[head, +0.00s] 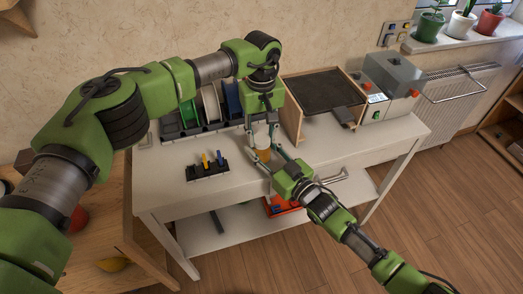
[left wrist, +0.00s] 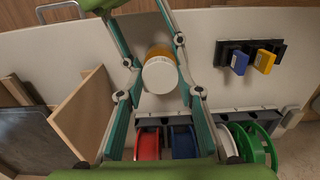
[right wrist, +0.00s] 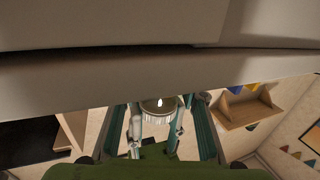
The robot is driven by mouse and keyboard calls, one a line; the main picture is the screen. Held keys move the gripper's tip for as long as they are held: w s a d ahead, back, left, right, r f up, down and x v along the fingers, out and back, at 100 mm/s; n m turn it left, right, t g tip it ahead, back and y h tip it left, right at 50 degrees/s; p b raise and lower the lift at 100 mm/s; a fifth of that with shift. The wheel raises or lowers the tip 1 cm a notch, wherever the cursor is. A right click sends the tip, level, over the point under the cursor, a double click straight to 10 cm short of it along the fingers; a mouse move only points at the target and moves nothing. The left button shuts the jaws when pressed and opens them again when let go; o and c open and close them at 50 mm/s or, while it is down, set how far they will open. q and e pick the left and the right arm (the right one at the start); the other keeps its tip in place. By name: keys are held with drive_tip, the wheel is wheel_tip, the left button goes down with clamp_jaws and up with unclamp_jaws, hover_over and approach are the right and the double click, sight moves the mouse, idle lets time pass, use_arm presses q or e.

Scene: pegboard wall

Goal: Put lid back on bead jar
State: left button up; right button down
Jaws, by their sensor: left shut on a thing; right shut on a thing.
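The white round lid (left wrist: 160,76) is between the fingertips of my left gripper (head: 262,134), which comes down from above and is shut on it. The orange bead jar (head: 263,155) stands on the white table directly under the lid; its orange side also shows in the left wrist view (left wrist: 159,51). My right gripper (head: 268,160) reaches in from the front right and is shut around the jar. In the right wrist view a ribbed round piece (right wrist: 158,106) shows between the fingers, mostly cut off by the table edge. I cannot tell whether lid and jar touch.
The white table (head: 165,195) has spool holders (head: 190,115) at the back left. A small dark rack (head: 207,172) with coloured pieces stands left of the jar. A wooden box (head: 292,115) and a grey device (head: 390,85) are to the right. The table's front left is clear.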

use_arm(q)
drive_tip(key=o, duration=1.2)
drive_tip(key=shift+r, duration=2.3)
drive_tip(key=shift+n, duration=0.3)
drive_tip(key=shift+c, duration=0.3)
